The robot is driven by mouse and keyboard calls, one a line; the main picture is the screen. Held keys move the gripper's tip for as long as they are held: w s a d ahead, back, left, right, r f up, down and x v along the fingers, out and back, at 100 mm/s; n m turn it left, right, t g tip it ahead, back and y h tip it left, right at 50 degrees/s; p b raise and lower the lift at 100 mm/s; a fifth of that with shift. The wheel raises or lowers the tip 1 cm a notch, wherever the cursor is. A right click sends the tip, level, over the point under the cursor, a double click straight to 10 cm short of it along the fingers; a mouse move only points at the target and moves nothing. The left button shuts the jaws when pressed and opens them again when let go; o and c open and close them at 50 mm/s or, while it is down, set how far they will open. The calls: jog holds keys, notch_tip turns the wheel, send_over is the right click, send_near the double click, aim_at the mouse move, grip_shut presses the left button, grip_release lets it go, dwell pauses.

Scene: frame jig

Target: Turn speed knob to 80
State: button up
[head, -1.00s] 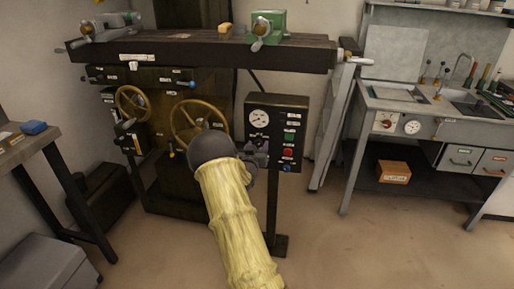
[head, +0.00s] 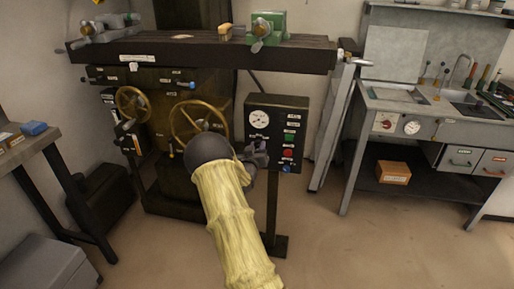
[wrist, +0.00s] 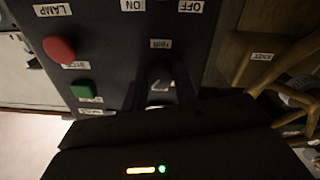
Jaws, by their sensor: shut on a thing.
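The control panel (head: 290,110) is a dark upright box on a post, with a round white dial gauge (head: 259,119) at its upper left. My gripper (head: 255,154) is at the panel's lower left, below the gauge. In the wrist view, upside down, the two dark fingers (wrist: 162,90) are shut on a small dark knob (wrist: 160,80) with a pale mark on its face. A small label beside the knob is too blurred to read. The knob is hidden by my gripper in the head view. The gauge's numbers are too small to read.
A red button (wrist: 59,48) and a green button (wrist: 83,90) sit beside the knob on the panel. A brass handwheel (head: 192,122) of the machine is close to the left of my arm. A grey workbench (head: 440,115) stands at right; floor between is clear.

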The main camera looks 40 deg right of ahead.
jog(key=n, duration=0.4)
jog(key=shift+a+n+p, duration=0.1)
jog(key=shift+n+p, duration=0.2)
jog(key=shift+n, duration=0.1)
jog(key=n, duration=0.3)
jog(key=shift+n, duration=0.4)
jog(key=n, duration=0.4)
jog(key=shift+f+n, duration=0.1)
jog(key=shift+n, duration=0.2)
jog(key=shift+n+t, duration=0.3)
jog(key=shift+n, duration=1.7)
jog(key=o, duration=1)
jog(key=shift+c, duration=0.2)
